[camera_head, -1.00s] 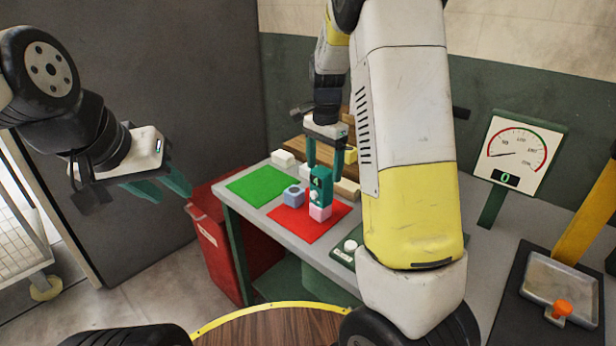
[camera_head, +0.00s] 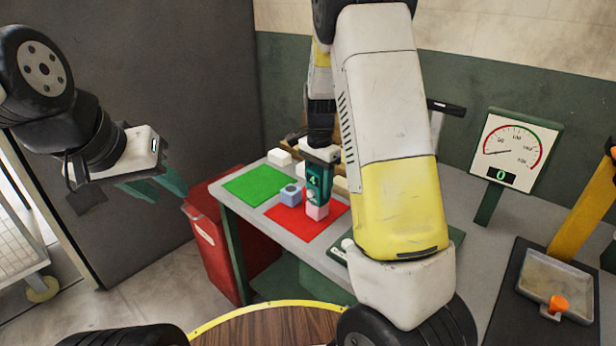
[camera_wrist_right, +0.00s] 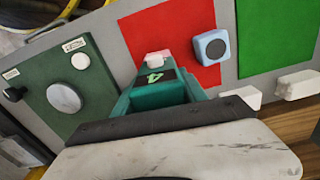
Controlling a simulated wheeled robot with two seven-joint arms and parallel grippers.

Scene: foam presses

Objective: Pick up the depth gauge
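The depth gauge (camera_head: 318,185) is a dark teal upright device with a green digit 4 on its display. It stands on or just above a pink block (camera_head: 317,212) on the red mat (camera_head: 290,222). My right gripper (camera_wrist_right: 157,88) is around the gauge from above; in the right wrist view its teal fingers lie on either side of the gauge's display (camera_wrist_right: 153,78). Whether they press on it cannot be told. The pink block also shows there (camera_wrist_right: 158,58). My left gripper (camera_head: 153,187) is open and empty, at the left, away from the table.
A blue block with a round dark top (camera_head: 290,195) stands beside the gauge. A green mat (camera_head: 260,185) and white blocks (camera_head: 279,157) lie further left and back. A dial display reading 0 (camera_head: 512,150) and a grey tray (camera_head: 553,280) are at the right.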

